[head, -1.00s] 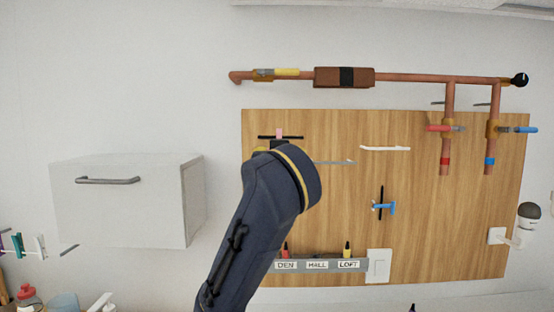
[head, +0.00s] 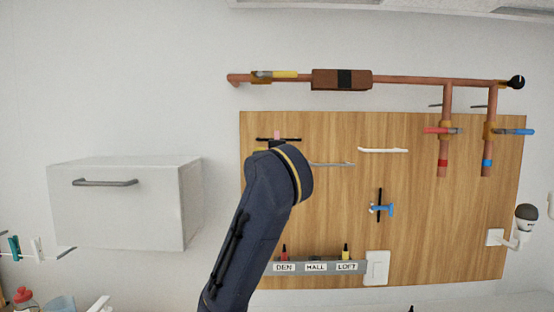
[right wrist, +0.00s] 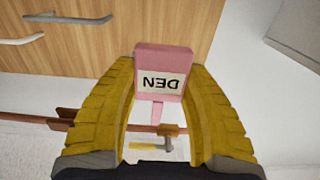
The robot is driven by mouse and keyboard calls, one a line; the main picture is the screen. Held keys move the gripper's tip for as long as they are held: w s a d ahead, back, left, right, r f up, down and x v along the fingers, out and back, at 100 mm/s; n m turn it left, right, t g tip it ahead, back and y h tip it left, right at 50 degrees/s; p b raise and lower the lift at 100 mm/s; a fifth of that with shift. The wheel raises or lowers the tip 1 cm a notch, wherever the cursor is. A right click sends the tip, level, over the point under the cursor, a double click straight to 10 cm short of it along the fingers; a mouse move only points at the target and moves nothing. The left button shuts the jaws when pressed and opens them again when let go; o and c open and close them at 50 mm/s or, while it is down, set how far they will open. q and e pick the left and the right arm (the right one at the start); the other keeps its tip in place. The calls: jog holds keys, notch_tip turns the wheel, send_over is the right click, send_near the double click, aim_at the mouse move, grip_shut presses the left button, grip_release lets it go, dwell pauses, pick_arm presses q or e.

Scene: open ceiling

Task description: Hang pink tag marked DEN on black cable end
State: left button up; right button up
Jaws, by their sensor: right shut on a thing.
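The pink tag (right wrist: 163,57) marked DEN is between the yellow fingers of my right gripper (right wrist: 158,72), which is shut on it. Its label reads upside down in the right wrist view, and a narrow pink stem extends below it. In the head view a small pink part of it (head: 277,134) shows above my dark right arm, which hides most of the gripper. A thin black bar (head: 292,139), seemingly the black cable end, crosses there in front of the board's upper left. I cannot tell whether tag and bar touch. My left gripper is not in view.
The wooden board (head: 440,230) also carries a grey cable (head: 335,164), a white cable (head: 383,150) and a labelled strip (head: 300,267). A copper pipe (head: 420,80) runs above the board. A white cabinet (head: 120,215) stands to the left.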

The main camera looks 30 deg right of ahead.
jog(key=x, duration=0.9)
dwell(0.7)
jog(key=shift+w+d, duration=0.1)
jog(key=shift+w, duration=0.15)
dwell(0.6)
jog(key=shift+f, duration=0.75)
dwell(1.0)
jog(key=o, duration=1.2)
jog(key=shift+c, duration=0.2)
jog(key=shift+s, duration=0.1)
